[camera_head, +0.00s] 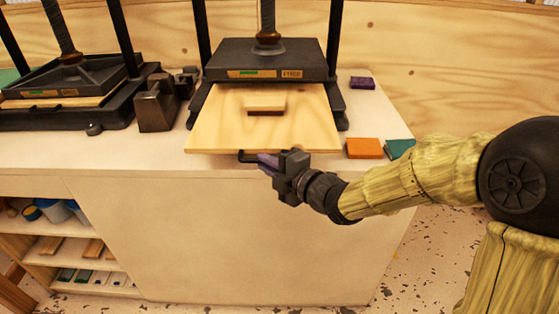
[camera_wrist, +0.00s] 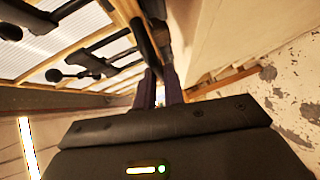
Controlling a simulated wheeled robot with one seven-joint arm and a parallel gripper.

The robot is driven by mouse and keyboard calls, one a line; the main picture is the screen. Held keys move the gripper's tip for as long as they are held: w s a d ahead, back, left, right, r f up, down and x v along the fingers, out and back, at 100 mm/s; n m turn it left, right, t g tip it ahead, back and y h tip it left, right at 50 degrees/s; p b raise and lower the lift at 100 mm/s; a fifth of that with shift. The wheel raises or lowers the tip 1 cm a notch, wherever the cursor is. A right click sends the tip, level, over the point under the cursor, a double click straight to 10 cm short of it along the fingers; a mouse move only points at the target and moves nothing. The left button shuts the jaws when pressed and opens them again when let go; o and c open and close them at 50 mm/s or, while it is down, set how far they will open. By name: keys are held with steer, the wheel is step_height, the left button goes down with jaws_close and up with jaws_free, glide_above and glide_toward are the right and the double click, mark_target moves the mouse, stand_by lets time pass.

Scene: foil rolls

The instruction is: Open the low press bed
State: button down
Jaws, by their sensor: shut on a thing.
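The press bed (camera_head: 215,128) is a pale wooden board that juts out from under the dark platen (camera_head: 270,60) of the middle press, toward the counter's front edge. A small wooden block with a dark underside (camera_head: 265,104) lies on it. A black handle (camera_head: 246,156) sits at the bed's front edge. My gripper (camera_head: 268,160) is at this handle, its purple fingers shut on it. In the wrist view my gripper's fingers (camera_wrist: 160,92) reach up to a dark bar (camera_wrist: 146,45), seen at a steep angle. The handle's right part is hidden by my gripper.
A second press (camera_head: 75,85) stands at the left, with dark metal weights (camera_head: 158,105) beside it. Orange (camera_head: 363,148), teal (camera_head: 399,148) and purple (camera_head: 362,83) blocks lie on the right of the counter (camera_head: 110,152). Open shelves (camera_head: 75,255) are at lower left.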

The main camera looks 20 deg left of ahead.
steer(key=shift+d+f, duration=0.1)
steer(key=shift+d, duration=0.05)
steer(key=c, duration=1.5)
jaws_free()
steer(key=shift+s, duration=0.1)
steer(key=v, duration=1.7)
steer(key=shift+d+b, duration=0.15)
steer(key=shift+b, duration=0.15)
